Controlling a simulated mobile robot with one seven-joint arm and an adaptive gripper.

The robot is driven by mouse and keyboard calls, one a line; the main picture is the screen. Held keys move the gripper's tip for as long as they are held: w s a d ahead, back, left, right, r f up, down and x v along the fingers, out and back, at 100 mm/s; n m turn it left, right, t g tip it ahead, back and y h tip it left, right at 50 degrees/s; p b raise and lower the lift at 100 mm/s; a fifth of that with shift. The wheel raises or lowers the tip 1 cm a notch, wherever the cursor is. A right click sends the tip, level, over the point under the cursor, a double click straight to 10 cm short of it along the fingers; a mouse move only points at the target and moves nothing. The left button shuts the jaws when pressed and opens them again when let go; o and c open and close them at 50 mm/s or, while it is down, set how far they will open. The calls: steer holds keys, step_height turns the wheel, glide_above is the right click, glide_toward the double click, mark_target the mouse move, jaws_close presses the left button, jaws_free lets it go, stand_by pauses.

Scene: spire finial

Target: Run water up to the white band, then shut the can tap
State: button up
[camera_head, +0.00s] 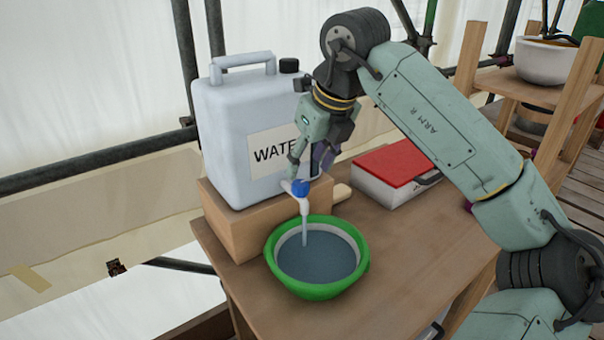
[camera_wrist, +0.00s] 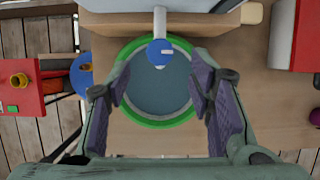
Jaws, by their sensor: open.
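The white water can (camera_head: 235,130) stands on a wooden block. Its white tap, with a blue knob (camera_head: 300,188), points down over the green bowl (camera_head: 275,270). A thin stream (camera_head: 304,232) runs from the spout into grey-blue water (camera_head: 318,258) in the bowl. A pale band (camera_head: 345,236) shows inside the wall above the water at the far side; the exact gap is hard to judge. My gripper (camera_head: 309,164) is open and empty just above the knob. In the wrist view, the knob (camera_wrist: 160,52) lies ahead between my spread fingers (camera_wrist: 160,88).
A red-lidded white box (camera_head: 395,170) stands on the table right of the can. The wooden block (camera_head: 235,225) lifts the can beside the bowl. A wooden shelf with a white bowl (camera_head: 545,60) is at the far right. The table right of the green bowl is clear.

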mark_target(301, 183)
steer(key=p+x, duration=0.1)
steer(key=x, duration=0.5)
steer(key=shift+c, duration=0.3)
steer(key=c, duration=1.1)
